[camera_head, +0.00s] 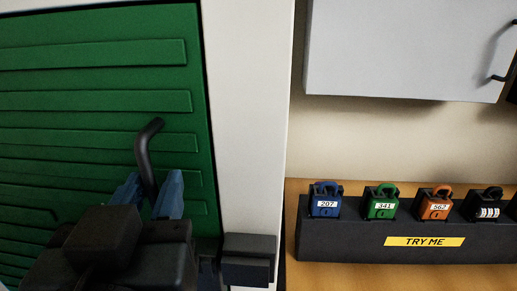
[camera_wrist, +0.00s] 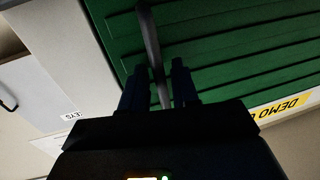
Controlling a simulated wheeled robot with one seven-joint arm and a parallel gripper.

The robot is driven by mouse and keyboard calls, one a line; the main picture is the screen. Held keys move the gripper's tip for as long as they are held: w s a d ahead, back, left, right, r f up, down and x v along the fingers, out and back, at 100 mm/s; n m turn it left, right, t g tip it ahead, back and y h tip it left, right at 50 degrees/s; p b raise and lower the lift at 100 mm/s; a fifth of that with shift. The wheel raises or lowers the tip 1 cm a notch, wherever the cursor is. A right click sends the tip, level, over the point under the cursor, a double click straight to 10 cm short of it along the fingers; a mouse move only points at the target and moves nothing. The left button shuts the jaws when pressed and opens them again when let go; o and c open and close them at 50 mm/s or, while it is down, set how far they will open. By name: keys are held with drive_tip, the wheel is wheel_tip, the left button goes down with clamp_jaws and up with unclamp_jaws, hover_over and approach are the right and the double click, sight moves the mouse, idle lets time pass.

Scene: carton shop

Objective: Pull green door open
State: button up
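The green door (camera_head: 95,75) with raised horizontal ribs fills the left of the head view. It also fills much of the wrist view (camera_wrist: 225,40). Its right edge lies along the white frame with only a thin dark line between, so it looks shut. A dark bent handle (camera_head: 144,160) stands out near that edge. My gripper (camera_head: 152,190) has its two blue fingers on either side of the handle's lower part. In the wrist view the handle (camera_wrist: 151,40) passes between the fingertips (camera_wrist: 157,72), with narrow gaps showing at both sides. The handle's lower end is hidden.
A white post (camera_head: 245,110) stands right of the door, with a dark block (camera_head: 248,260) low on it. Further right, a dark stand (camera_head: 350,240) holds several coloured padlocks on a wooden top. A grey cabinet (camera_head: 400,50) hangs above.

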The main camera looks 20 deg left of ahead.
drive_tip(key=shift+w+a, duration=0.15)
drive_tip(key=shift+w, duration=0.15)
clamp_jaws()
idle(0.4)
